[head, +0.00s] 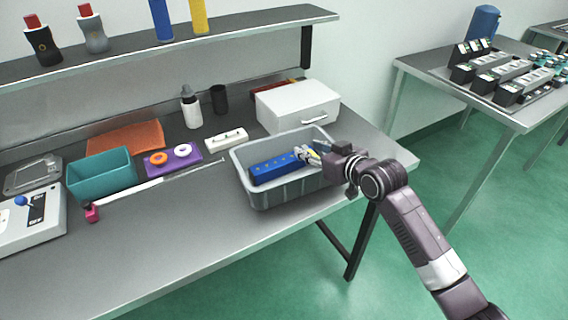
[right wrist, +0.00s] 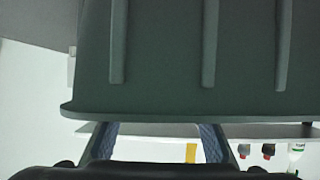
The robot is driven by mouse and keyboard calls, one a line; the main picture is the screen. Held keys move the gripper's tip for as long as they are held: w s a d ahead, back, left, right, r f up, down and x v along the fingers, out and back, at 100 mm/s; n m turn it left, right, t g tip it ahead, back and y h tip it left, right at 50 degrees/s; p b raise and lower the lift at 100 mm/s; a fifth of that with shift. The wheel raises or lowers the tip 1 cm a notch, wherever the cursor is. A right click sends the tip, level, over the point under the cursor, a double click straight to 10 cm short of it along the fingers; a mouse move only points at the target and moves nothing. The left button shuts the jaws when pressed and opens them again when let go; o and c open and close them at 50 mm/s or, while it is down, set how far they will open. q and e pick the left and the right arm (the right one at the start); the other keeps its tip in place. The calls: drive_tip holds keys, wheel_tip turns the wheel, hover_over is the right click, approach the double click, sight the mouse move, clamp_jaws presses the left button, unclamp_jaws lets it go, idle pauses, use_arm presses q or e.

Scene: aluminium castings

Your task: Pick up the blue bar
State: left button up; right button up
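The blue bar (head: 274,168) lies inside the grey crate (head: 290,190) on the bench, with a row of small marks along its side. My right gripper (head: 308,155) reaches over the crate's right side, with its fingers at the right end of the bar. In the right wrist view the two fingers (right wrist: 160,143) stand wide apart, with background showing between them. The crate wall (right wrist: 165,50) hides their tips there, so contact with the bar cannot be made out. My left gripper is not in view.
A white case (head: 297,105) stands behind the crate. A white block (head: 226,140), a purple tray with rings (head: 173,160) and a teal bin (head: 100,175) sit to the left, near a long thin rod (head: 165,183). A shelf (head: 250,25) overhangs the bench's back.

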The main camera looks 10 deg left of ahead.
drive_tip(key=shift+w+a+f, duration=0.25)
drive_tip(key=shift+w+a, duration=0.2)
drive_tip(key=shift+w, duration=0.1)
clamp_jaws()
drive_tip(key=shift+r, duration=0.1)
